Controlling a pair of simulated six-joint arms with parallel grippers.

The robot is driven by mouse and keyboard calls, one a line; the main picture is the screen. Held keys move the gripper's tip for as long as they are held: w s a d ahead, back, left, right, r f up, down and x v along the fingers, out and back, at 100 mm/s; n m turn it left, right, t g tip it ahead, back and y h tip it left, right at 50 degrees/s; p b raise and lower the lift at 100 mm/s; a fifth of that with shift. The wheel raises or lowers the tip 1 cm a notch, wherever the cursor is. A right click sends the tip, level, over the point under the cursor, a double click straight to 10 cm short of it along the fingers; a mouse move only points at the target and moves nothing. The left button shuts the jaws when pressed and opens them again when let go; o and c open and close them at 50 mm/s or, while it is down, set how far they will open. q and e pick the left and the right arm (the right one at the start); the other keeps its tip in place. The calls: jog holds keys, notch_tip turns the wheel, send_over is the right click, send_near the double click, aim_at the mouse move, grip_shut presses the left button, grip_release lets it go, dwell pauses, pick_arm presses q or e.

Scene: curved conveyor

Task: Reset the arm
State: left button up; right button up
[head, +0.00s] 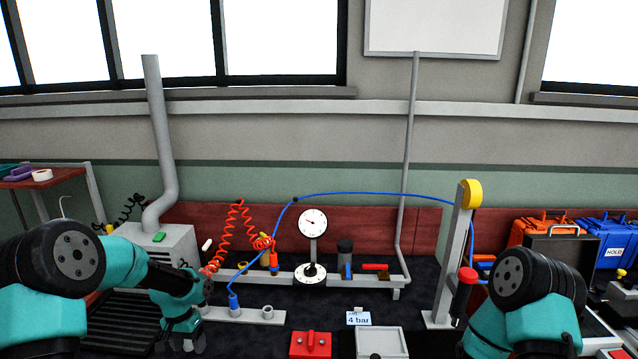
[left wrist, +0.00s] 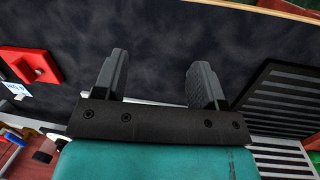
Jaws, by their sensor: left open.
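My left gripper (head: 186,344) hangs at the lower left of the head view, pointing down beside the black slatted surface. In the left wrist view (left wrist: 158,62) its two grey fingers are wide apart, with only dark worktop between them. It touches nothing that I can see. My right arm (head: 525,300) comes in at the lower right, and its gripper is outside the picture.
A red box (head: 311,345), a grey tray (head: 381,343) and a "4 bar" card (head: 358,318) lie at the front middle. A dial gauge (head: 313,223) stands behind. A post (head: 450,265) carries a blue hose. A grey machine (head: 155,243) is at the left.

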pick_arm(q)
jog(key=s+d+f+n, duration=0.1)
jog(key=s+d+f, duration=0.3)
jog(key=s+f, duration=0.2)
jog(key=s+d+f+n+t+h, duration=0.1)
jog(key=s+d+f, duration=0.4)
jog(key=s, duration=0.4)
jog(key=s+d+f+n+t+h, duration=0.1)
jog(key=s+d+f, duration=0.3)
jog(key=s+f, duration=0.2)
jog(key=s, duration=0.2)
jog(key=shift+s+d+f+n, duration=0.25)
jog(key=shift+s+f+n, duration=0.05)
jog(key=shift+s+f, duration=0.1)
jog(key=shift+w, duration=0.1)
